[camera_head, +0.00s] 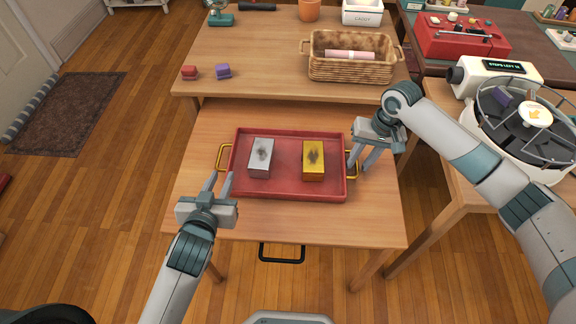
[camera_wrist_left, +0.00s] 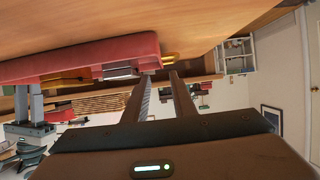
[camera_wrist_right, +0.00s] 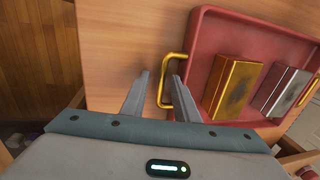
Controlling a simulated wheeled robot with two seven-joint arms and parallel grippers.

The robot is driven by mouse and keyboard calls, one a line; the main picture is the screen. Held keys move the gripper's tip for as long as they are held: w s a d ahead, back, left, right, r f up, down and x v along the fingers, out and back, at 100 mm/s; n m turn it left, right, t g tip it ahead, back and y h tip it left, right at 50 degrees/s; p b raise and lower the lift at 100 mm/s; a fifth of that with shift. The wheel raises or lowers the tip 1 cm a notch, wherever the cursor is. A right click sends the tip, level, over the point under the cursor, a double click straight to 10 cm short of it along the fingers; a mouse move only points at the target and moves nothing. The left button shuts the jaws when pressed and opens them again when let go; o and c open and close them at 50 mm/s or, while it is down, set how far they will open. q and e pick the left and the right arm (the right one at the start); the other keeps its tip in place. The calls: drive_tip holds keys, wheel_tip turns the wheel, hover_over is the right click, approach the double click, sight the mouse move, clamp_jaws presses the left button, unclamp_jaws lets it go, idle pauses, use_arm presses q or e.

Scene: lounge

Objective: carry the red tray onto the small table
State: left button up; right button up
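The red tray (camera_head: 290,190) lies flat on a low wooden table (camera_head: 290,221). It has a yellow handle at each end and holds a silver block (camera_head: 261,157) and a gold block (camera_head: 313,160). My left gripper (camera_head: 220,178) is open and empty. Its fingertips are just short of the left handle (camera_wrist_left: 170,58), which shows beyond them in the left wrist view. My right gripper (camera_head: 357,171) is open at the right handle (camera_wrist_right: 165,82). In the right wrist view part of that handle shows between the fingers; contact is unclear.
A side table at the right carries a round white device (camera_head: 560,165).

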wheel_tip(320, 180, up, 12)
drive_tip(key=d, duration=0.2)
drive_tip(key=shift+d, duration=0.15)
idle(0.5)
use_arm(q)
drive_tip(key=shift+r, duration=0.1)
idle(0.4)
